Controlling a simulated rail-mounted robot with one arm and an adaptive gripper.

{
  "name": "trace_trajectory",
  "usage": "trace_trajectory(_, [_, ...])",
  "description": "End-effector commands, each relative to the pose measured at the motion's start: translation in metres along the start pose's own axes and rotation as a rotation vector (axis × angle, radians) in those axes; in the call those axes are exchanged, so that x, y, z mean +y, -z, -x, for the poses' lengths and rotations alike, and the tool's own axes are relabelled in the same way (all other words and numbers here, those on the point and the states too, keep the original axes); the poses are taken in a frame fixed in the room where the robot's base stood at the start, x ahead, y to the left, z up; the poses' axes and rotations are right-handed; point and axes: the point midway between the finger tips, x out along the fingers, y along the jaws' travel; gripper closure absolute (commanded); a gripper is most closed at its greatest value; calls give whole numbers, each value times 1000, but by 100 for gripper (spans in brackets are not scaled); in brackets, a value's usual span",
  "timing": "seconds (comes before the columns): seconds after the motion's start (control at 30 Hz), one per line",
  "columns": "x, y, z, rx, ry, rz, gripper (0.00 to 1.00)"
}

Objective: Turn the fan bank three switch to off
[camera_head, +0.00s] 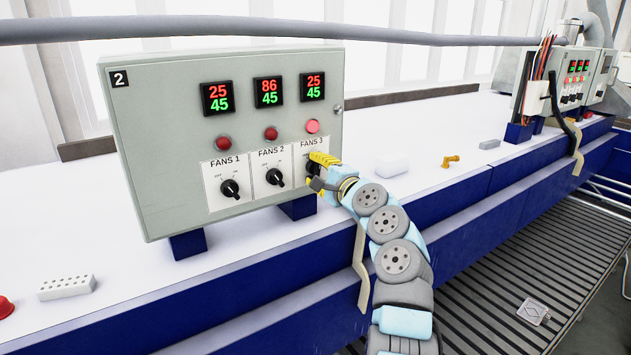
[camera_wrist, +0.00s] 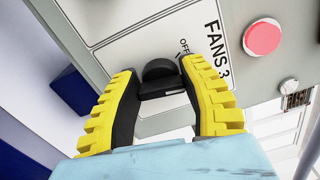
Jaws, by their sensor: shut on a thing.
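The grey control box (camera_head: 160,150) marked 2 carries three black rotary switches. The FANS 3 switch (camera_wrist: 160,70) is at the box's right side. My gripper (camera_head: 318,170) is at this switch and mostly hides it in the head view. In the wrist view my gripper's yellow-and-black fingers (camera_wrist: 158,76) stand on either side of the dark knob, shut on it. An OFF mark shows beside the knob; its pointer direction is hard to tell. The lamp (camera_head: 313,126) above FANS 3 is bright red.
The FANS 2 switch (camera_head: 274,177) is close left of my gripper, and the FANS 1 switch (camera_head: 230,189) is farther left. Their lamps look darker. A grey pipe (camera_head: 250,31) runs above the box. A white block (camera_head: 392,166) and a yellow fitting (camera_head: 450,161) lie to the right.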

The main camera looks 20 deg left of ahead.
Motion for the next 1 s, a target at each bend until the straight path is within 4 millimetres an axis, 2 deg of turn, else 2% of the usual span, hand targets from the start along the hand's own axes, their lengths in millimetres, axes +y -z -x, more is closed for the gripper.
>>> trace_trajectory(0.03, [8,0,-1,0,-1,46,93])
trace_trajectory(0.5, [8,1,-1,-2,-5,463,93])
trace_trajectory(0.8, [7,1,-1,-2,-5,628,93])
trace_trajectory(1.0, [7,1,-1,-2,-5,678,93])
